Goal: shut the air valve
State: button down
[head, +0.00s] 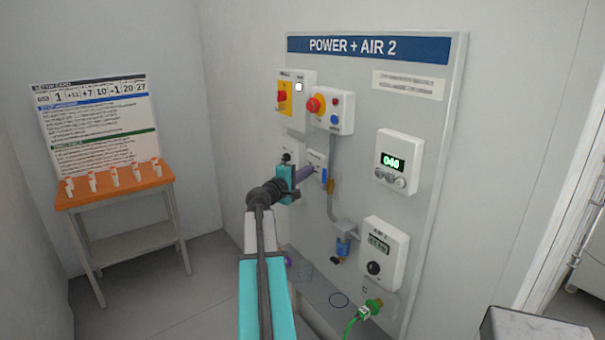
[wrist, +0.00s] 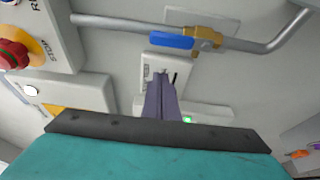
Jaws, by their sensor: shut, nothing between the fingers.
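The air valve has a blue lever (wrist: 172,41) and a brass body (wrist: 205,38) on a grey pipe. The lever lies roughly in line with the pipe. In the head view the blue lever (head: 324,175) shows just right of my fingertips, with the brass body (head: 331,186) beside it. My gripper (head: 313,169) is shut and empty, its purple fingers pointing at the panel. In the wrist view the fingertips (wrist: 161,77) are in front of a white switch plate (wrist: 152,68), below the lever in the picture. They look apart from the lever; contact with the plate cannot be told.
The panel also carries a red stop button (head: 316,104), a red-and-yellow switch (head: 284,97), a green display box (head: 399,161) and an air gauge box (head: 384,254). A green plug and cable (head: 372,306) hang low. A wooden stand (head: 115,195) is at left.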

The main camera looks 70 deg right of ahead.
aim_at(324, 180)
jog(key=shift+s+a+p, duration=0.45)
jog(key=shift+s+a, duration=0.05)
jog(key=shift+s, duration=0.4)
jog(key=shift+s+a+p, duration=0.4)
jog(key=shift+s+a, duration=0.05)
jog(key=shift+s, duration=0.4)
jog(key=shift+f+b, duration=0.15)
jog(key=shift+b, duration=0.4)
jog(key=shift+s+m+b, duration=0.1)
jog(key=shift+m+b, duration=0.3)
jog(key=shift+b, duration=0.25)
